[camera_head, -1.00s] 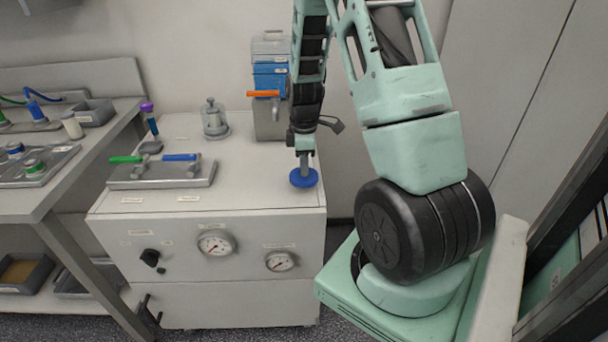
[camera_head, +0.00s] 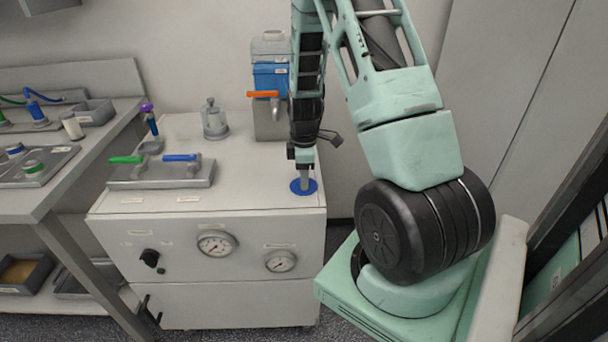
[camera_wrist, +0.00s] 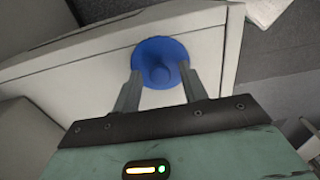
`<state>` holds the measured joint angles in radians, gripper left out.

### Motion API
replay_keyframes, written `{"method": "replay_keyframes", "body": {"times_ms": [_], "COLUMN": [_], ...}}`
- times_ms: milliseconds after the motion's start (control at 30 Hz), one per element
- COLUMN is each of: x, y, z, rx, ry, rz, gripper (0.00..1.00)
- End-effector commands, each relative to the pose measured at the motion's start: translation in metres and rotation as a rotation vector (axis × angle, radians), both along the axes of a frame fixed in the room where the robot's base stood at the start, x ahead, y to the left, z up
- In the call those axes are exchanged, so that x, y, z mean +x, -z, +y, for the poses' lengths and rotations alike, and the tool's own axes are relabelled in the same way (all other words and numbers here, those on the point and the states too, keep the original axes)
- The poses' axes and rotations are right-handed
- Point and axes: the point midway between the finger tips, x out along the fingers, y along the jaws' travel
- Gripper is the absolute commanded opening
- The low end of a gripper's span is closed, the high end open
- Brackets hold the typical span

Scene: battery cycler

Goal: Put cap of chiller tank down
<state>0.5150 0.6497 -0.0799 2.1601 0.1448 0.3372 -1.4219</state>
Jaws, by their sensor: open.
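The blue round cap (camera_head: 304,187) lies on the white cabinet top (camera_head: 255,200), close to its front right corner. In the wrist view the cap (camera_wrist: 160,52) shows as a disc with a raised knob in its middle. My gripper (camera_head: 305,184) points down at the cap from above. In the wrist view the two fingers of my gripper (camera_wrist: 161,80) stand apart, one on each side of the knob, with a gap visible. The chiller tank (camera_head: 269,90), with a blue section and an orange lever, stands at the back right of the cabinet top, partly behind my arm.
A metal plate with green and blue handles (camera_head: 160,172) sits on the left of the cabinet top. A glass vessel (camera_head: 214,120) stands behind it. Gauges (camera_head: 216,243) are on the cabinet front. The top's middle is clear.

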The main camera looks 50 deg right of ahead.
Motion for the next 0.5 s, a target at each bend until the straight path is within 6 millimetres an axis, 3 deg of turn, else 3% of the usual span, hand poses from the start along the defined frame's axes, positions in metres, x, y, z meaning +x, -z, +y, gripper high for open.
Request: {"method": "replay_keyframes", "body": {"times_ms": [167,500], "x": [0.001,0.001], "y": [-0.015,-0.085], "z": [0.000,-0.001], "rx": [-0.002,-0.003], "ry": [0.000,0.000], "rz": [-0.003,-0.005], "gripper": [0.43,0.43]}}
